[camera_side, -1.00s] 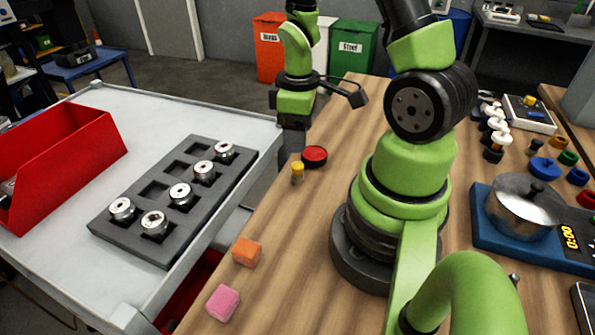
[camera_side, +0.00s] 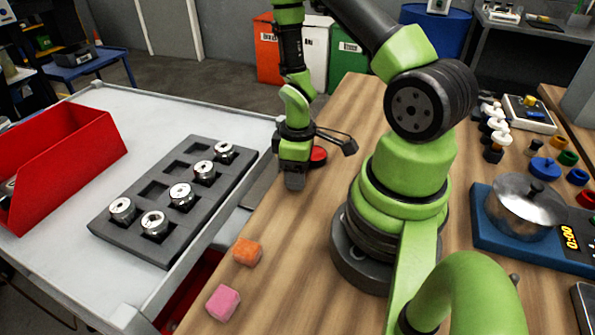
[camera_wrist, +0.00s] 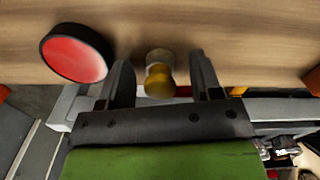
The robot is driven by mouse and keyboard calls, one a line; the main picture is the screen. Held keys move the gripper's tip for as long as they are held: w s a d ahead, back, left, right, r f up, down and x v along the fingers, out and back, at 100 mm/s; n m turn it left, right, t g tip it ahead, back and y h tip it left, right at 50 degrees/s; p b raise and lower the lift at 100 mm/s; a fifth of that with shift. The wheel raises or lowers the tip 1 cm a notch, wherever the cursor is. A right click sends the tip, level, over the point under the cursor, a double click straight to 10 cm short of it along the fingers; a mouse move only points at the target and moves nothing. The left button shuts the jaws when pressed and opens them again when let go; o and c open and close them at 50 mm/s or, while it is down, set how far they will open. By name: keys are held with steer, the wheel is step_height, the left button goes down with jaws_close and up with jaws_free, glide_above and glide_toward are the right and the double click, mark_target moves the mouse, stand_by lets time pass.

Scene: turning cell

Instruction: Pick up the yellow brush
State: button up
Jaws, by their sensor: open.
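The yellow brush (camera_wrist: 159,79) stands on the wooden bench in the wrist view, a small piece with a yellow knob and a paler part beyond it. My gripper (camera_wrist: 161,70) is open, with one dark finger on each side of the brush; I cannot tell whether either finger touches it. In the side view my gripper (camera_side: 294,184) is low over the bench near its left edge, and it hides the brush there.
A red round button (camera_wrist: 77,53) with a black rim sits close left of the fingers; it shows partly behind my gripper in the side view (camera_side: 318,155). An orange block (camera_side: 247,252) and a pink block (camera_side: 223,302) lie nearer on the bench (camera_side: 290,270). A grey tray (camera_side: 155,190) lies left.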

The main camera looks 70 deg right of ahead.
steer(key=shift+f, duration=0.1)
steer(key=c, duration=1)
step_height(320, 180, up, 10)
steer(key=shift+r, duration=0.1)
steer(key=o, duration=0.4)
steer(key=c, duration=0.3)
